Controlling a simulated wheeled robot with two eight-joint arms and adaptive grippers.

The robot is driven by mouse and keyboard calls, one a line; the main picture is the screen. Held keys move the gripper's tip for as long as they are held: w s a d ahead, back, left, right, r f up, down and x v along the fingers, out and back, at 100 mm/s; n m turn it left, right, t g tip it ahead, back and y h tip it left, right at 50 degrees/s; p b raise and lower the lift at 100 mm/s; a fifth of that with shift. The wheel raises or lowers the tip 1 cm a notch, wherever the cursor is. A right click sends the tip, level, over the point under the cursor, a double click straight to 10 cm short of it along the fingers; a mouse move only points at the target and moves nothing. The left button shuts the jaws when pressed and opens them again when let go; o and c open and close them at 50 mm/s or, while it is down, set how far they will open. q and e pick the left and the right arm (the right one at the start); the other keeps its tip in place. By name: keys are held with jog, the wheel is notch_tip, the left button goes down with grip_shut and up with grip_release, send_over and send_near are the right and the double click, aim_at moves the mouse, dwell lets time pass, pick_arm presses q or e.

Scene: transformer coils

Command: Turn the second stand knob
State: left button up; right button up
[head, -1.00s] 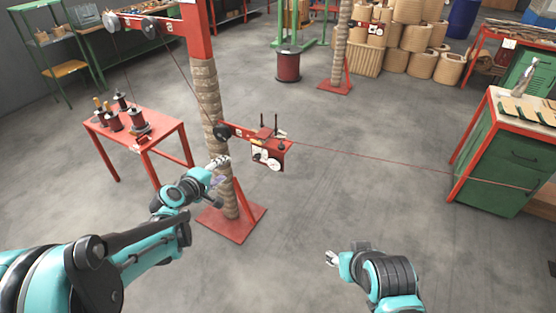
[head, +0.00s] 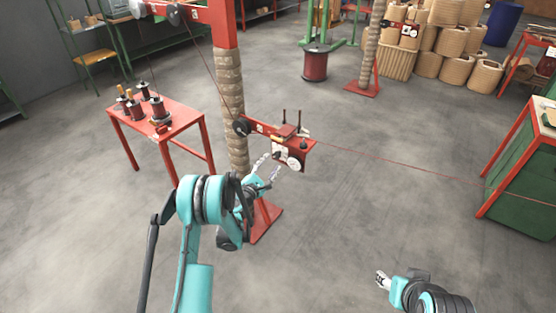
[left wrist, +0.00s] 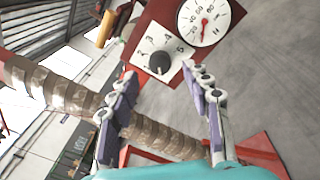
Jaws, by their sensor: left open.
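The near stand has a coil-wrapped post (head: 231,100) and a red head (head: 299,149) with a gauge and a white dial plate. In the left wrist view the black knob (left wrist: 159,63) sits on a numbered white plate (left wrist: 178,50), beside the round gauge (left wrist: 205,20) with its red needle.
A red table (head: 185,118) with spools stands left of the post. A thin red wire (head: 400,164) runs from the head to the green cabinet (head: 525,185) at the right. Another wrapped post (head: 371,45) stands farther back. The floor between is clear.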

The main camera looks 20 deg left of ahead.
aim_at(276, 157)
pick_arm(q)
jog(key=shift+w+d+b, duration=0.25)
jog(key=shift+w+b, duration=0.05)
jog(key=shift+w, duration=0.9)
jog(key=shift+w+d+b, duration=0.2)
jog(key=shift+w+b, duration=0.05)
jog(key=shift+w, duration=0.9)
grip_shut()
jog(key=shift+m, duration=0.4)
jog(key=m, duration=0.4)
jog(key=shift+f+m+t+h, duration=0.1)
jog(key=shift+m+t+h, duration=0.2)
jog(key=shift+t, duration=0.1)
jog(key=shift+m+h, duration=0.3)
jog(key=shift+m, duration=2.1)
